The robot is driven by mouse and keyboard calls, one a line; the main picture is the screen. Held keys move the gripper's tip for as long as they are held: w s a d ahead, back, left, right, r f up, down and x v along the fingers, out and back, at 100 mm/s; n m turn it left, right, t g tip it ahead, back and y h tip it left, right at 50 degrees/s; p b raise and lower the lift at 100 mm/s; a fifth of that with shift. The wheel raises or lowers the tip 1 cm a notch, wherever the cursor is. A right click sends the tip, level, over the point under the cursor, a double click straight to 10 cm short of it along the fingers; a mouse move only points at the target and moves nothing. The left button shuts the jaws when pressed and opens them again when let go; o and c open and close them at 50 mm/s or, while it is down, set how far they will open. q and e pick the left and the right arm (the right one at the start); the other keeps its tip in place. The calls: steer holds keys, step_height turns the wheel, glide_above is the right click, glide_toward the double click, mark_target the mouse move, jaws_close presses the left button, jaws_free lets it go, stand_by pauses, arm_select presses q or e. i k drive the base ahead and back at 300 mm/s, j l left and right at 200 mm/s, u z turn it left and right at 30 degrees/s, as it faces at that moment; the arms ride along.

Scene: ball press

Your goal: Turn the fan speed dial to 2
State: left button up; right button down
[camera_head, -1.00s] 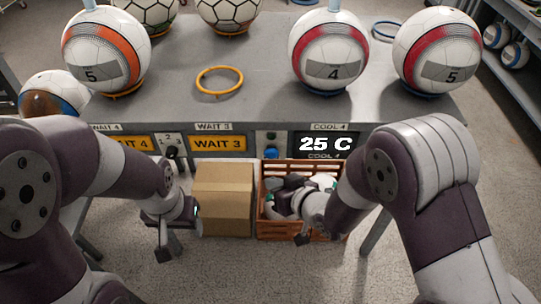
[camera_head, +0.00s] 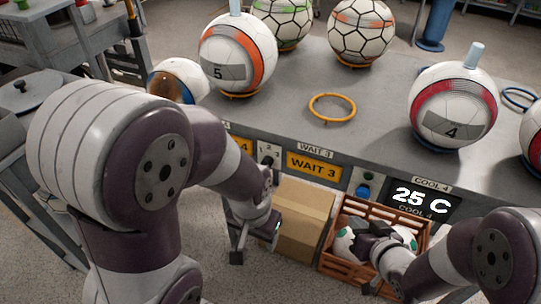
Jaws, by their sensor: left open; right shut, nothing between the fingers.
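A small dial panel (camera_head: 268,148) marked with small numerals is on the table's front face, left of the orange WAIT 3 display; its dark knob (camera_head: 267,161) is partly behind my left arm, and its setting is too small to read. A blue knob (camera_head: 363,190) sits further right, beside the 25 C display. My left gripper (camera_head: 256,240) is open and empty, below the dial panel and in front of the cardboard box. My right gripper (camera_head: 366,262) is shut on nothing, over the brown crate and well below the blue knob.
The cardboard box (camera_head: 303,213) and the brown crate (camera_head: 345,273) with balls in it stand under the table front (camera_head: 312,143). Balls stand on the tabletop, with an empty yellow ring (camera_head: 332,108) between them. The WAIT 3 display (camera_head: 313,167) is between the two knobs.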

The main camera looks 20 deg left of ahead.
mark_target(268, 161)
steer(key=k+j, duration=0.1)
steer(key=j, duration=0.8)
steer(key=k+j, duration=0.15)
steer(key=j, duration=0.25)
